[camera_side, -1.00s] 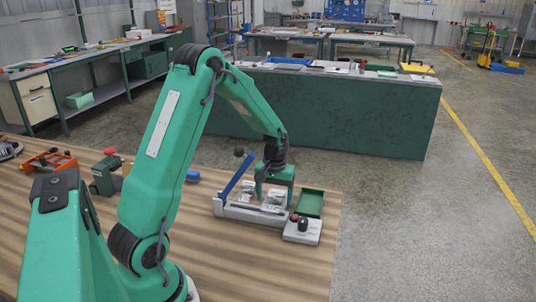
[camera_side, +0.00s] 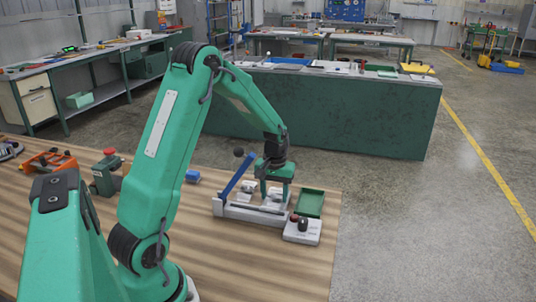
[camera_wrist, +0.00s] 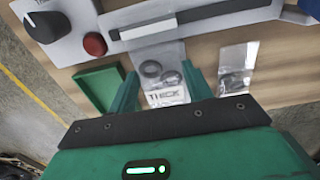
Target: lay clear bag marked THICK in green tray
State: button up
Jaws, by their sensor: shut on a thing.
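A clear bag marked THICK (camera_wrist: 168,95), with dark rings inside, lies between the two fingers of my gripper (camera_wrist: 160,92) in the wrist view. My gripper is shut on it, with a finger at each side. In the side view my gripper (camera_side: 275,194) is low beside the grey sealer, and the bag is small and partly hidden there. The green tray (camera_wrist: 99,88) is to the left of the gripper in the wrist view. It lies to the right of the gripper in the side view (camera_side: 311,203) and looks empty.
A second clear bag (camera_wrist: 237,66) with dark parts lies close right of my gripper in the wrist view. The sealer (camera_side: 236,211) has a raised blue lever (camera_side: 237,176). A control box (camera_side: 302,231) with a black knob and red button stands in front of the tray.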

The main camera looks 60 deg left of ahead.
notch_tip(320, 180, up, 27)
dwell(0.5)
dwell(0.5)
jog(key=d+f+m, duration=0.4)
jog(key=d+f, duration=0.2)
jog(key=d, duration=0.3)
jog(key=d+f+m, duration=0.5)
jog(key=d+f, duration=0.1)
jog(key=d, duration=0.4)
jog(key=shift+w+d, duration=0.15)
jog(key=shift+w, duration=0.15)
jog(key=shift+w, duration=0.1)
